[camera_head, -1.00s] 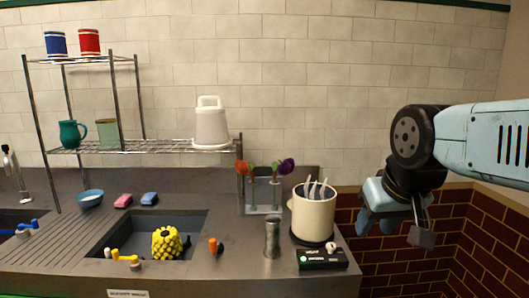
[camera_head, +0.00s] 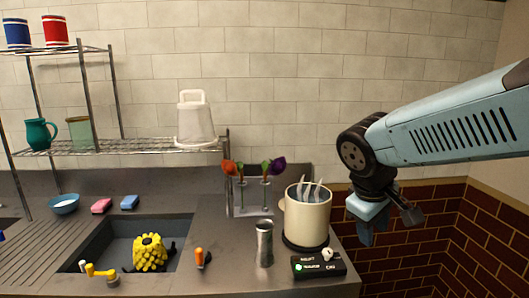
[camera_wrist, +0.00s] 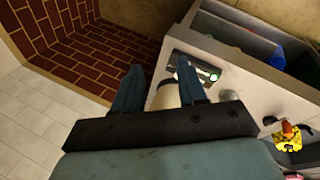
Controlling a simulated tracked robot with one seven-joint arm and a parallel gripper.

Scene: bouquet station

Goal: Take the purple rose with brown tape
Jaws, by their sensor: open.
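A purple rose (camera_head: 277,165) with green leaves stands upright in a clear stand (camera_head: 253,197) at the back of the counter. An orange-red flower (camera_head: 230,168) stands left of it in the same stand. Brown tape on the stems is too small to make out. My gripper (camera_head: 386,226) is open and empty, to the right of the counter and well apart from the flowers. In the wrist view its two blue fingers (camera_wrist: 158,75) are spread and point towards the counter. I cannot make out the roses there.
A cream pot (camera_head: 307,219) with grey utensils stands between my gripper and the flowers. A metal cup (camera_head: 264,243) and a black box with a display (camera_head: 319,266) are in front. A sink with a yellow bumpy thing (camera_head: 149,252) and a wire shelf (camera_head: 150,146) lie left.

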